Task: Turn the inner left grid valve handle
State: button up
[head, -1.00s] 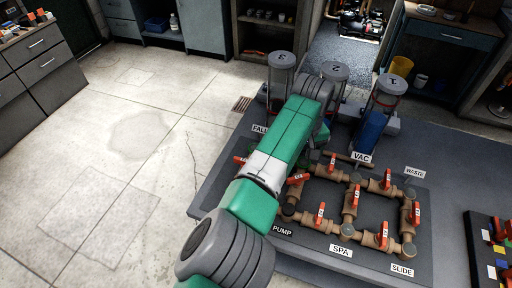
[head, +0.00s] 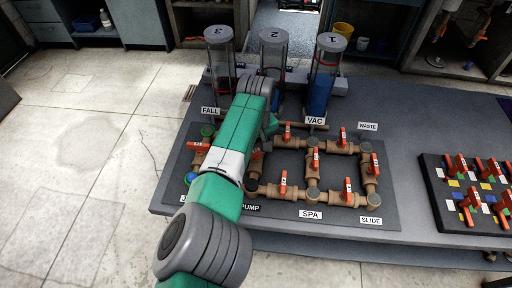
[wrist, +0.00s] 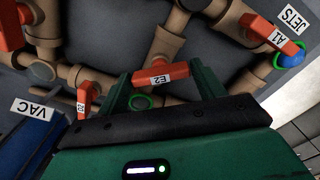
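The valve grid of tan pipes with red handles (head: 312,168) stands on a dark board. In the wrist view, a red handle labelled E2 (wrist: 162,75) lies crosswise between the two green fingers of my gripper (wrist: 165,92). The fingers are spread wide, one near each end of the handle; I cannot tell whether they touch it. In the head view my arm covers the grid's left side and hides my fingertips. Another red handle (head: 197,147) shows left of my arm. Right of the arm, several grid handles show, such as one above the SPA label (head: 283,184).
A dark panel with red handles (head: 470,195) is at the right. In the wrist view, handle A1 (wrist: 270,34) by the JETS label and handle 20 (wrist: 82,98) are close to the gripper.

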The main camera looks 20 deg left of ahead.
jog(key=c, duration=0.5)
jog(key=m, duration=0.3)
jog(key=shift+m, duration=2.1)
jog(key=o, duration=1)
